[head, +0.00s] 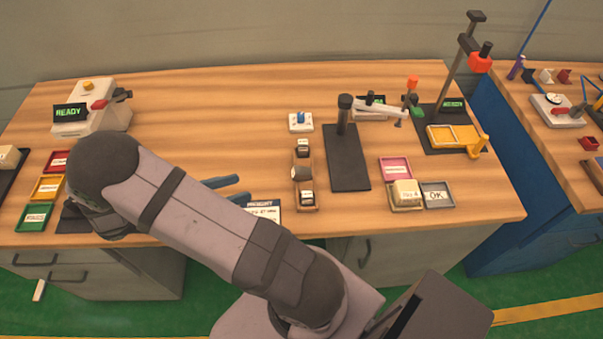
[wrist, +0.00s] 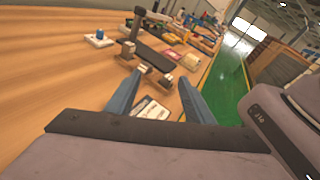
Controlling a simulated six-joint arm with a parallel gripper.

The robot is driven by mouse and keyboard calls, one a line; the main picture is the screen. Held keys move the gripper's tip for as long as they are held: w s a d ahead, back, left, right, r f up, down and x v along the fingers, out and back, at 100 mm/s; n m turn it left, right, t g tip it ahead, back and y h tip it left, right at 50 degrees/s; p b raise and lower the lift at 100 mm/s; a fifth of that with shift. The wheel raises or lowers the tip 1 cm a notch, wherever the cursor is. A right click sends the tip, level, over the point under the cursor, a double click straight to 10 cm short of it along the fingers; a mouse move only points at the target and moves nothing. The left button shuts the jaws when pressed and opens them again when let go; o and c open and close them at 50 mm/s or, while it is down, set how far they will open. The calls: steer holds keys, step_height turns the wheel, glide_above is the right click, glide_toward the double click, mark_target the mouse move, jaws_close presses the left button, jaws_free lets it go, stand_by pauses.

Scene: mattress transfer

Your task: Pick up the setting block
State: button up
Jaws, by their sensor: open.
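I cannot tell for sure which thing is the setting block. A narrow wooden rack (head: 294,186) near the middle of the bench holds a few small dark and pale blocks (head: 302,149). These pieces also show ahead of my fingers in the wrist view (wrist: 144,69). A larger tan labelled block (head: 405,192) sits in a tray farther right. My gripper (head: 243,187) is open, its two blue-grey fingers apart and pointing right toward the rack, with a gap before it. In the wrist view the space between the fingertips (wrist: 160,78) looks empty; the rack is partly hidden there.
A printed card (head: 264,209) lies by the front edge, below the fingers. A dark stand (head: 347,160) rises right of the rack. A white pad with a blue knob (head: 300,121) lies behind it. A READY machine (head: 92,117) stands left. The back-centre bench is clear.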

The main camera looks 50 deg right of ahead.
steer(key=d+m+g+y+b, duration=0.1)
steer(key=d+y+b, duration=0.1)
steer(key=d, duration=0.4)
steer(key=m+y+b, duration=0.2)
steer(key=m+b, duration=0.3)
glide_toward(295, 170)
steer(key=shift+s+d+f+g, duration=0.15)
steer(key=shift+s+d+f, duration=0.05)
steer(key=shift+d+f, duration=0.3)
steer(key=shift+s+d+f+g, duration=0.15)
steer(key=shift+s+d+f, duration=0.05)
steer(key=shift+d+f, duration=0.3)
steer(key=shift+p+x, duration=0.7)
steer(key=shift+x, duration=3)
steer(key=shift+s+r, duration=0.15)
steer(key=shift+r, duration=0.05)
jaws_close()
